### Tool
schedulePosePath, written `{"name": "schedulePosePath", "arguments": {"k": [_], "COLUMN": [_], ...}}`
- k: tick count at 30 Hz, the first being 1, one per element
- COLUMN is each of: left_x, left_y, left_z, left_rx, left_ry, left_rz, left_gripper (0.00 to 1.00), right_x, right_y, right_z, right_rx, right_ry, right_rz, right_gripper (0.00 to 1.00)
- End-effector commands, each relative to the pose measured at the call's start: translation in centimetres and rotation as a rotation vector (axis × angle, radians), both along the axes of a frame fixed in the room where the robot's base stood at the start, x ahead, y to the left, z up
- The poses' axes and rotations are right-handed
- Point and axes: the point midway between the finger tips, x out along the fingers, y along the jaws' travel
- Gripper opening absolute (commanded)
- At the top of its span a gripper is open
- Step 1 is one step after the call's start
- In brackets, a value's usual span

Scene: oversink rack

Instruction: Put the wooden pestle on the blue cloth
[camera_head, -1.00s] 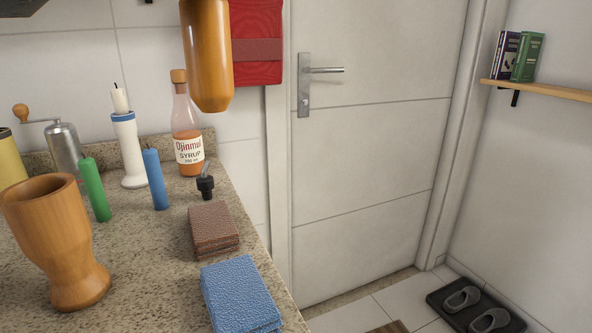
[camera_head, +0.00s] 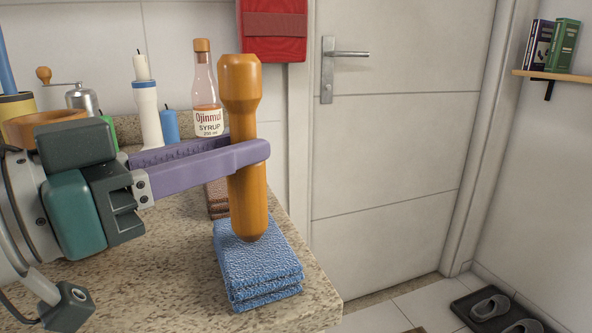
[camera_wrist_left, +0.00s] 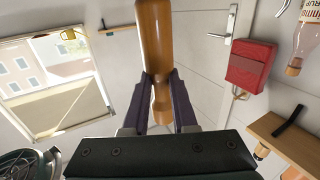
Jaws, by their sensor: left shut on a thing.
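The wooden pestle (camera_head: 247,205) is orange-brown and upright, with its thick knob at the top. My left gripper (camera_head: 245,155) has long purple fingers shut around its middle; the grip also shows in the left wrist view (camera_wrist_left: 160,90), with the pestle (camera_wrist_left: 155,40) between the fingers. The blue cloth (camera_head: 262,270) is a folded, textured stack near the counter's front right edge. The pestle's lower end overlaps the cloth's top in the head view; I cannot tell whether they touch. My right gripper is not in view.
A brown folded cloth (camera_head: 216,203) lies behind the blue one, partly hidden. A wooden mortar (camera_head: 40,122) is mostly behind my arm. The counter (camera_head: 310,285) ends at the right.

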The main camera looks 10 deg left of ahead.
Motion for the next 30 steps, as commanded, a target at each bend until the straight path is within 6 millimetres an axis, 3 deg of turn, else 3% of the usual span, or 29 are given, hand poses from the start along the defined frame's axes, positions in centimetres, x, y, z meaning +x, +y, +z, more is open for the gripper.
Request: {"name": "schedulePosePath", "arguments": {"k": [12,13,20,30], "left_x": [0.02,0.02,0.02,0.01], "left_y": [0.03,0.02,0.03,0.02], "left_z": [-0.75,-0.78,-0.67,-0.12], "left_rx": [0.0,0.0,0.0,0.0], "left_ry": [-0.002,-0.001,-0.001,-0.002], "left_rz": [0.001,0.001,0.001,0.001], "left_gripper": [0.0,0.27,0.53,0.56], "right_x": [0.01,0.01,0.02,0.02], "right_y": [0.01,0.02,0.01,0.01], "right_z": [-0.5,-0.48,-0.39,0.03], "right_rx": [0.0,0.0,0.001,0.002], "right_ry": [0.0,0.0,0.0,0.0], "right_rz": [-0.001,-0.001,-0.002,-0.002], "right_gripper": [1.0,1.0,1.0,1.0]}}
